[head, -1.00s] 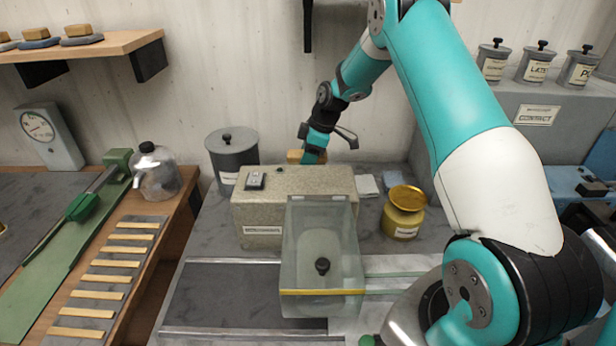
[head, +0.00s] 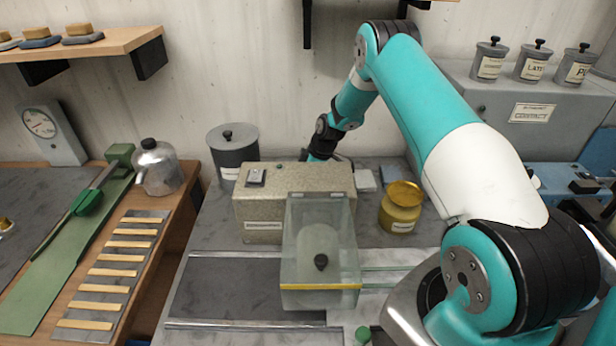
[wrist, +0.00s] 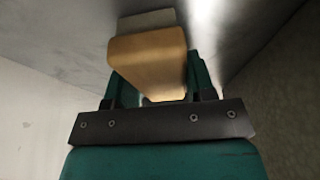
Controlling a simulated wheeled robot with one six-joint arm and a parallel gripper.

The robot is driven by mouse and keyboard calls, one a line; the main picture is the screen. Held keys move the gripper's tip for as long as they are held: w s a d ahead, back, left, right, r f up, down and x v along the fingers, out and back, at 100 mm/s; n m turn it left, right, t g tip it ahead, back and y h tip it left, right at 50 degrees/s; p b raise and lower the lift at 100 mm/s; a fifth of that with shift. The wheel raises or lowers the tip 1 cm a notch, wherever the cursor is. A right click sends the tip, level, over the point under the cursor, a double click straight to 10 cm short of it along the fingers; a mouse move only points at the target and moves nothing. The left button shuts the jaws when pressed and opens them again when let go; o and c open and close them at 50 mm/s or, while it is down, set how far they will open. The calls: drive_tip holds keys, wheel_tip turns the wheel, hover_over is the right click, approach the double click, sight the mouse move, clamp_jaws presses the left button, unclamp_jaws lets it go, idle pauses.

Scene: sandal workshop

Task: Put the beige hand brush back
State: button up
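The beige hand brush (wrist: 148,50) shows in the wrist view as a wooden block with a pale grey-beige part at its far end. It sits between the two green fingers of my gripper (wrist: 163,85), which are shut on it. In the head view my arm reaches down behind the speckled machine box, which hides the gripper's fingers and the brush. Whether the brush touches a surface there, I cannot tell.
The speckled box (head: 260,208) with its clear guard (head: 305,265) stands in front of my gripper. A grey lidded pot (head: 233,155) is to the left, a brass-topped jar (head: 401,210) to the right. A wall shelf (head: 110,50) at upper left holds several brush-like blocks.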

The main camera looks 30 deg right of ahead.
drive_tip(key=o, duration=0.4)
drive_tip(key=shift+c, duration=0.2)
drive_tip(key=b+v, duration=0.4)
drive_tip(key=v, duration=0.7)
drive_tip(key=shift+m, duration=0.4)
drive_tip(key=s+a+r, duration=0.1)
drive_tip(key=a+r, duration=0.2)
drive_tip(key=a, duration=0.1)
drive_tip(key=s+a+r, duration=0.2)
drive_tip(key=a+r, duration=0.1)
drive_tip(key=a, duration=0.1)
drive_tip(key=s+a+r, duration=0.1)
drive_tip(key=a+r, duration=0.2)
drive_tip(key=a, duration=0.1)
drive_tip(key=shift+s+r, duration=0.2)
drive_tip(key=shift+r, duration=0.1)
drive_tip(key=s+a+r+m+g, duration=0.1)
drive_tip(key=s+a+r, duration=0.3)
drive_tip(key=s+a, duration=0.35)
drive_tip(key=s+a+r+m, duration=0.1)
drive_tip(key=s+a+r, duration=0.2)
drive_tip(key=s+a, duration=0.4)
drive_tip(key=s+a+m+g, duration=0.1)
drive_tip(key=s+a, duration=0.2)
drive_tip(key=s, duration=1.2)
drive_tip(key=shift+r+y, duration=0.4)
drive_tip(key=shift+r, duration=0.1)
